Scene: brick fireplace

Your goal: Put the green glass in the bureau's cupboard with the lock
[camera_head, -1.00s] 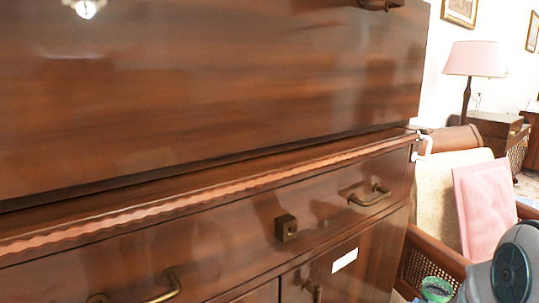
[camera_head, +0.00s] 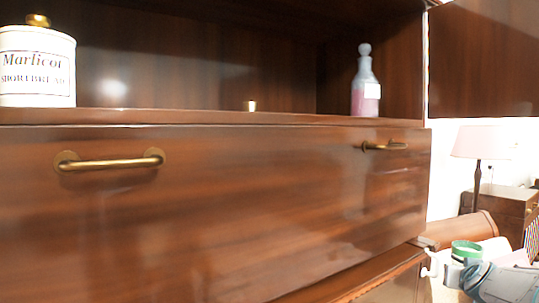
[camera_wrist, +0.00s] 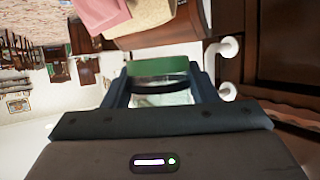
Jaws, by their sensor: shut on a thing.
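The green glass (camera_head: 466,248) is at the lower right of the head view, with its green rim up. My gripper (camera_wrist: 160,88) is shut on it; the glass (camera_wrist: 160,68) shows between the two fingers in the wrist view. The wooden bureau (camera_head: 210,220) fills most of the head view, with a broad closed front panel that has two brass handles. My gripper holds the glass beside the bureau's right end, apart from its front. The lower doors and any lock on them are out of view in the head view.
White fittings (camera_head: 430,265) stick out at the bureau's right side. A pink-shaded lamp (camera_head: 480,143) stands behind.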

